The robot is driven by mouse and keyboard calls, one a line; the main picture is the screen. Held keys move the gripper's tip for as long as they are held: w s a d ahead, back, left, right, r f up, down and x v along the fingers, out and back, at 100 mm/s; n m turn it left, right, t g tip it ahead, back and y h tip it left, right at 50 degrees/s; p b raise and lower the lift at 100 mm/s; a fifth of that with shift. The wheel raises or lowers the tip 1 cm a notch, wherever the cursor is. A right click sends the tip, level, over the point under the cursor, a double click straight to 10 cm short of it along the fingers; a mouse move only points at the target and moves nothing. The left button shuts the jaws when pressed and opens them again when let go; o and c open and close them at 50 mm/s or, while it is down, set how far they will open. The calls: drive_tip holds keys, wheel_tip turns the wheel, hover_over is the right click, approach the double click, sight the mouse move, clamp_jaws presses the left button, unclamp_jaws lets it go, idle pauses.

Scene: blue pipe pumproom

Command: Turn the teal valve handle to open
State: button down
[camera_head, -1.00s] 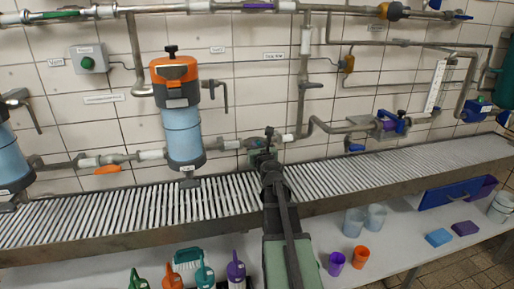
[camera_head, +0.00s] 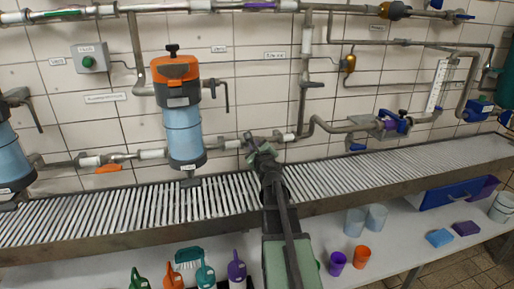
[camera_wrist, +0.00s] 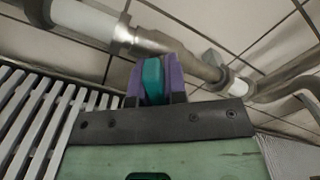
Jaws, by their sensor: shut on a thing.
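The teal valve handle (camera_wrist: 154,82) shows in the wrist view between the two purple finger pads of my gripper (camera_wrist: 154,74). The pads sit against it on both sides, so the gripper is shut on it. The handle is below a metal valve body (camera_wrist: 150,42) on a horizontal pipe. In the head view my gripper (camera_head: 254,142) is at the pipe in the middle of the wall, right of the blue filter. There the gripper and arm hide most of the handle, and its exact angle cannot be told.
A slatted metal rack (camera_head: 120,216) runs along below the pipe. A blue filter with an orange cap (camera_head: 182,125) stands to the left, with an orange valve handle (camera_head: 108,169) beyond it. A blue valve (camera_head: 395,124) is on the right. Cups and brushes sit on the lower shelf.

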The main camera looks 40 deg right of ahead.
drive_tip(key=n, duration=0.5)
drive_tip(key=shift+a+f+n, duration=0.15)
drive_tip(key=shift+f+n, duration=0.05)
drive_tip(key=shift+n, duration=0.1)
drive_tip(key=n, duration=0.4)
drive_tip(key=shift+f+n+b, duration=0.2)
drive_tip(key=shift+n+b, duration=0.15)
drive_tip(key=shift+n, duration=0.05)
drive_tip(key=c, duration=1.2)
unclamp_jaws()
drive_tip(key=shift+o, duration=0.2)
drive_tip(key=v, duration=1)
drive_tip(key=shift+s+a, duration=0.2)
drive_tip(key=shift+s, duration=0.1)
drive_tip(key=shift+r, duration=0.1)
